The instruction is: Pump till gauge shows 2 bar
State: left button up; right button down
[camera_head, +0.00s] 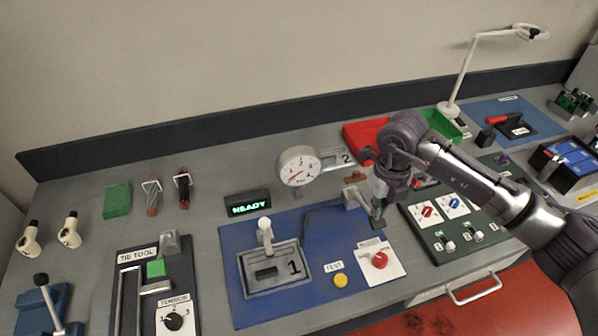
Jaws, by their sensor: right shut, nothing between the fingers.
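The gauge (299,166) is a round white dial on the bench behind the blue mat, with a red needle that seems to point to the lower left; its exact reading is too small to tell. My right gripper (378,222) comes in from the right and points down over the right part of the blue mat. It is shut and empty, right of a small grey lever-like part (354,195). I cannot tell whether they touch. Which part is the pump is not clear. My left gripper is not in view.
A red knob (380,260) on a white plate and a yellow TEST button (340,281) sit in front of the gripper. A grey fixture (273,268) marked 1 and a READY display (247,203) stand left. A switch panel (446,219) lies right, red and green bins behind.

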jog(key=shift+s+f+b, duration=0.2)
jog(key=shift+f+b, duration=1.05)
jog(key=shift+f, duration=0.4)
jog(key=shift+w+a+r+p, duration=0.15)
jog(key=shift+r+p, duration=0.65)
jog(key=shift+r, duration=0.9)
jog(key=shift+w+d+r+p, duration=0.1)
jog(key=shift+w+r+p, duration=0.1)
jog(key=shift+r+p, duration=1.05)
jog(key=shift+w+a+r+p, duration=0.15)
jog(key=shift+r+p, duration=0.25)
jog(key=shift+r, duration=1.7)
